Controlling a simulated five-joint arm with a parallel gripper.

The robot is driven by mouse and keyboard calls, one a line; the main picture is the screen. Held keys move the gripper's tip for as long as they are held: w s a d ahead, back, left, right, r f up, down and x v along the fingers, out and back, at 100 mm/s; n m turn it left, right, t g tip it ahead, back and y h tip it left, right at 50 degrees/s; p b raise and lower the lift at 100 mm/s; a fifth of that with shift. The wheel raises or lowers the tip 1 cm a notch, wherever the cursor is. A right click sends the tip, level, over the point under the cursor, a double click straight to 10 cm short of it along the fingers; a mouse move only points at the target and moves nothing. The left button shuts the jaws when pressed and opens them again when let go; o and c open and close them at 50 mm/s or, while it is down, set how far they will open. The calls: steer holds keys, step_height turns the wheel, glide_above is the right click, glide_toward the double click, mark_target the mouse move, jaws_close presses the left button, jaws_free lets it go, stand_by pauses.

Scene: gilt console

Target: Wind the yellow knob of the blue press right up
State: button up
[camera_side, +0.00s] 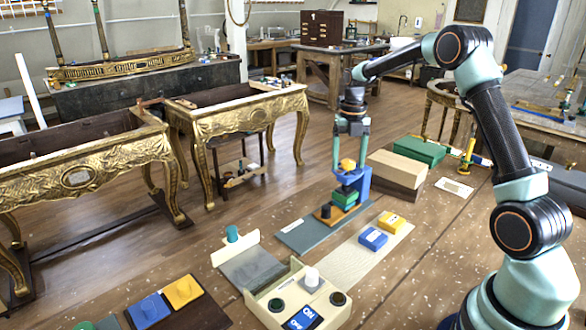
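The blue press (363,182) stands on a wooden board at the middle of the picture. Its yellow knob (348,164) is at the top. A green block (344,197) sits low in the press, below the knob. My gripper (349,167) points straight down over the press from above. Its two fingers look spread, one to the left of the knob and one to the right. The fingers appear apart from the knob, though contact is too small to tell. The screw under the knob is largely hidden.
A dark peg (326,210) stands on the board beside the press. Cardboard-coloured blocks (397,170) and a green box (419,150) lie behind to the right. Blue (373,239) and yellow (391,222) blocks lie in front. A cream control box (296,296) is nearer.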

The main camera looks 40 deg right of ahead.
mark_target(348, 161)
steer(key=shift+r, duration=0.1)
step_height(348, 161, up, 12)
stand_by(0.5)
step_height(348, 161, down, 12)
steer(key=m, duration=3.6)
steer(key=shift+r, duration=0.25)
